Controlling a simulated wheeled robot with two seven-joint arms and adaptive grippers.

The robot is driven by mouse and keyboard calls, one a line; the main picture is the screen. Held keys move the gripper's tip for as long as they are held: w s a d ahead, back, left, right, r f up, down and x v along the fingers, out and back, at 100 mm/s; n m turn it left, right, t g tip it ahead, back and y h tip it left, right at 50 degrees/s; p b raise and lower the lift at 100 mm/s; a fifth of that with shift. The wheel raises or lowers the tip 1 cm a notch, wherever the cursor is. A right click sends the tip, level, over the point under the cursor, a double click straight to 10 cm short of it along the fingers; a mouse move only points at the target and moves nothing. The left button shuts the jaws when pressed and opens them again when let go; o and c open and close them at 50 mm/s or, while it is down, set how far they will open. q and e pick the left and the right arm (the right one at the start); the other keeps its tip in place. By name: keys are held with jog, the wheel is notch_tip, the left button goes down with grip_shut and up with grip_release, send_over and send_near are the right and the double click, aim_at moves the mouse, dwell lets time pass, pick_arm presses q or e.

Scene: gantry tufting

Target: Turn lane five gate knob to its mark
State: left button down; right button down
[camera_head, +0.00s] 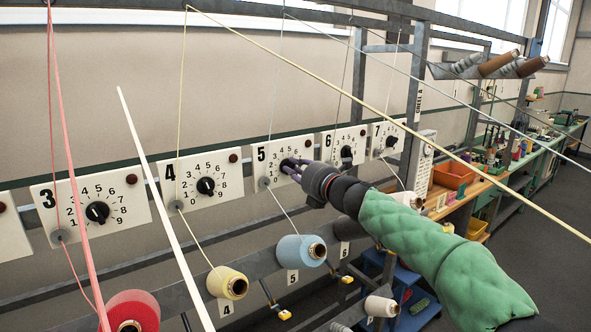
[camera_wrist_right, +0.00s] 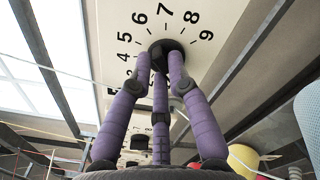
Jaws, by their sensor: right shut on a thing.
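The lane five panel (camera_head: 263,170) is a white plate with a big 5, a numbered dial and a dark red button, in the middle of the head view. My right gripper (camera_head: 286,166) reaches it from the lower right and covers its knob. In the right wrist view, the black knob (camera_wrist_right: 168,46) sits between the purple fingers of the right gripper (camera_wrist_right: 161,58), which are closed around it. Dial numbers 4 to 9 show around it. The knob's pointer is hidden, so its setting cannot be told. My left gripper is not in view.
Similar panels stand alongside, with the lane four knob (camera_head: 206,186) to the left and the lane six knob (camera_head: 346,152) to the right. Yarn strands cross in front. A blue cone (camera_head: 290,252) and a yellow cone (camera_head: 226,282) sit on the rail below.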

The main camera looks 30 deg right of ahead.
jog(key=c, duration=1.2)
grip_release()
jog(key=shift+w+f, duration=0.1)
jog(key=s, duration=0.8)
jog(key=s+d, duration=0.1)
jog(key=s, duration=0.3)
